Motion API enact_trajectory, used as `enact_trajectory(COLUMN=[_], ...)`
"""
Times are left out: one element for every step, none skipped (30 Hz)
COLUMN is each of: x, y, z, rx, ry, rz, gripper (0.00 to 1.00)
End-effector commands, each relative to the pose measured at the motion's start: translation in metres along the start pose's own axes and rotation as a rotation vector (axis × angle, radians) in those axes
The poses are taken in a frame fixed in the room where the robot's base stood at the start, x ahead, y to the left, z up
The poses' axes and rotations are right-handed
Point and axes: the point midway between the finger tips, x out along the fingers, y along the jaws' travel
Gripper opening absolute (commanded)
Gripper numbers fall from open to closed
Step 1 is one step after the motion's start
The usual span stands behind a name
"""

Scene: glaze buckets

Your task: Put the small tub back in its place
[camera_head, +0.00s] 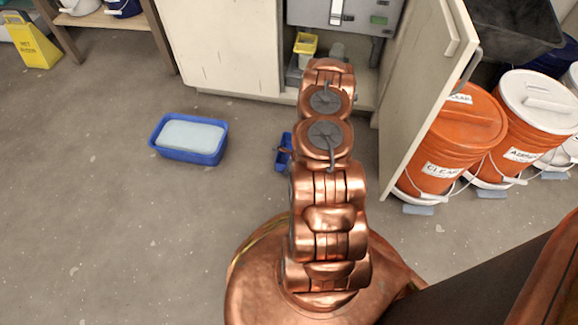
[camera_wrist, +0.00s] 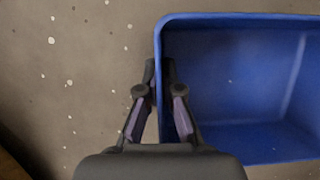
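The small tub is a blue, open, empty-looking box. In the wrist view the small tub (camera_wrist: 235,85) fills the right side, with its left wall between my fingertips. My gripper (camera_wrist: 159,75) is shut on that wall, one finger outside and one inside. In the head view only part of the small tub (camera_head: 281,160) shows, left of my arm and in front of the open cabinet. My arm hides the rest of it and most of my gripper. I cannot tell whether the tub touches the floor.
A larger blue tub with a pale blue block or liquid (camera_head: 190,136) is on the floor to the left. The cabinet's open door (camera_head: 425,90) stands right of my arm. Inside is a yellow container (camera_head: 305,44). Orange buckets (camera_head: 455,140) stand at right.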

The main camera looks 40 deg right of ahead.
Motion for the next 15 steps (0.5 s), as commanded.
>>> enact_trajectory(x=[-0.001, -0.001, -0.002, -0.002, -0.003, -0.004, -0.004, -0.007, -0.012, -0.015, -0.018, -0.022, -0.025, -0.029, -0.034], y=[0.0, 0.0, 0.0, 0.0, 0.0, 0.0, -0.001, -0.001, -0.001, -0.001, -0.001, -0.001, -0.001, -0.001, -0.001], z=[0.0, 0.0, 0.001, 0.001, 0.001, 0.001, 0.002, 0.003, 0.005, 0.006, 0.008, 0.009, 0.011, 0.012, 0.014], rx=[0.0, 0.0, 0.0, 0.0, 0.0, 0.0, 0.0, 0.0, -0.001, -0.001, -0.001, 0.0, 0.0, 0.0, 0.0], ry=[0.0, 0.0, 0.0, -0.001, -0.001, -0.001, 0.0, 0.0, 0.0, 0.0, 0.0, 0.0, 0.0, 0.0, 0.0], rz=[0.0, 0.0, 0.0, 0.0, -0.001, -0.001, -0.001, -0.001, -0.002, -0.002, -0.002, -0.002, -0.002, -0.002, -0.002], gripper=[0.0, 0.0, 0.0, 0.0, 0.0, 0.0, 0.0, 0.0, 0.0, 0.0, 0.0, 0.0, 0.0, 0.0, 0.0])
